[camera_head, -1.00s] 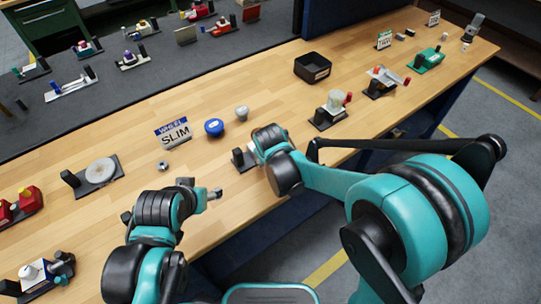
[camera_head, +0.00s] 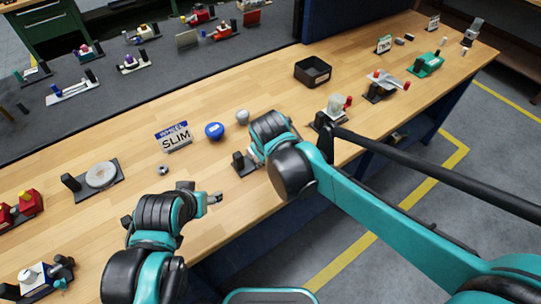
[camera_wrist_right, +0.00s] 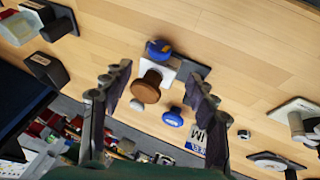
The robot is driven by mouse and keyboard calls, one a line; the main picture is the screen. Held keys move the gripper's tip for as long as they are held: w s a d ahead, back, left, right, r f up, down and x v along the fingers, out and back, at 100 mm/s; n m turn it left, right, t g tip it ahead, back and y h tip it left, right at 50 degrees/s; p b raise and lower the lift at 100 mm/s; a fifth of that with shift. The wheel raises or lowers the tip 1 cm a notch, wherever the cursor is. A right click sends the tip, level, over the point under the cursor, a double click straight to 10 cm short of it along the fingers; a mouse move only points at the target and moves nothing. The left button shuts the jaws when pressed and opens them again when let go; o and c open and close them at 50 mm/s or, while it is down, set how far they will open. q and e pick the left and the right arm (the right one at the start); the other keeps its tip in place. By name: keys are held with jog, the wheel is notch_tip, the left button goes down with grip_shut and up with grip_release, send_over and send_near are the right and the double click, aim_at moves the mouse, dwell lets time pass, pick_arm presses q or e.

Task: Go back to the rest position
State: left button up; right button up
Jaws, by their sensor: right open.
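My right gripper shows in the right wrist view (camera_wrist_right: 157,78) with its two dark fingers spread wide and nothing between them touching either one. Beyond the fingers lies a fixture with a brown knob (camera_wrist_right: 147,86), a blue part and a white and dark base. In the head view my right arm's wrist (camera_head: 270,130) hangs over the front of the bench and hides much of that fixture's dark base (camera_head: 243,163). My left gripper (camera_head: 213,199) is over the bench's front edge, apart from any object; its fingers are too small to tell open from shut.
A blue knob (camera_head: 214,131), a grey knob (camera_head: 242,116), a small ring (camera_head: 163,169) and a "WHEEL SLIM" sign (camera_head: 174,137) stand on the wooden bench (camera_head: 240,80). A black bin (camera_head: 313,71) and several valve fixtures stand along it. Bare wood lies behind the knobs.

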jog(key=shift+r, duration=0.25)
jog(key=shift+s, duration=0.1)
jog(key=s+d+m, duration=0.3)
jog(key=s+d, duration=0.3)
jog(key=d, duration=0.3)
jog(key=s+d+m+t, duration=0.1)
jog(key=s+d+m, duration=0.3)
jog(key=s+d, duration=0.3)
jog(key=shift+s+d+f+m+t, duration=0.15)
jog(key=shift+d+f+m+t, duration=0.2)
jog(key=shift+d, duration=0.8)
